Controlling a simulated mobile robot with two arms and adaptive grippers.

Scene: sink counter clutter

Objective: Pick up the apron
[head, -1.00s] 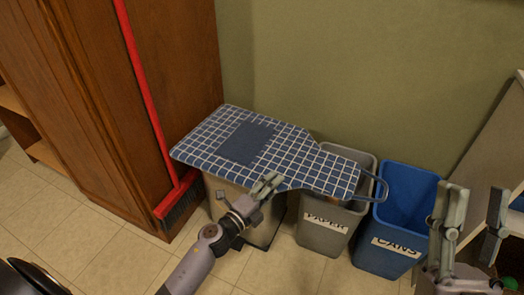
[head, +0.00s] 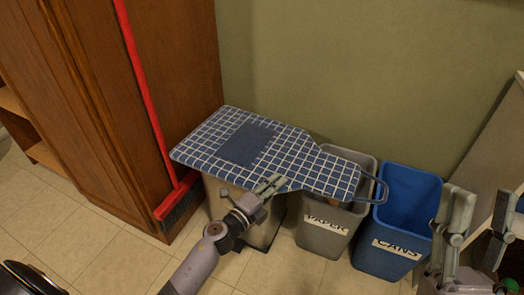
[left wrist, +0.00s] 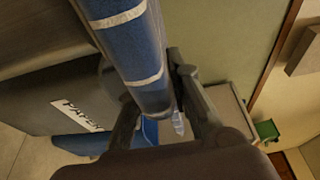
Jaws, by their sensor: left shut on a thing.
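The blue apron with a white grid (head: 292,152) lies flat over a metal bin, its neck end and strap reaching right over the grey bin. A plain blue pocket patch shows on it. My left gripper (head: 270,184) is at the apron's front edge and shut on it. In the left wrist view the apron (left wrist: 137,45) runs down between the two fingers of my left gripper (left wrist: 158,105). My right gripper (head: 478,228) is at the far right, open and empty, its fingers apart.
The grey PAPER bin (head: 325,232) and blue CANS bin (head: 385,245) stand right of the metal bin (head: 262,232). A red broom (head: 147,95) leans on the wooden cabinet (head: 85,120) at left. Tiled floor is clear in front.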

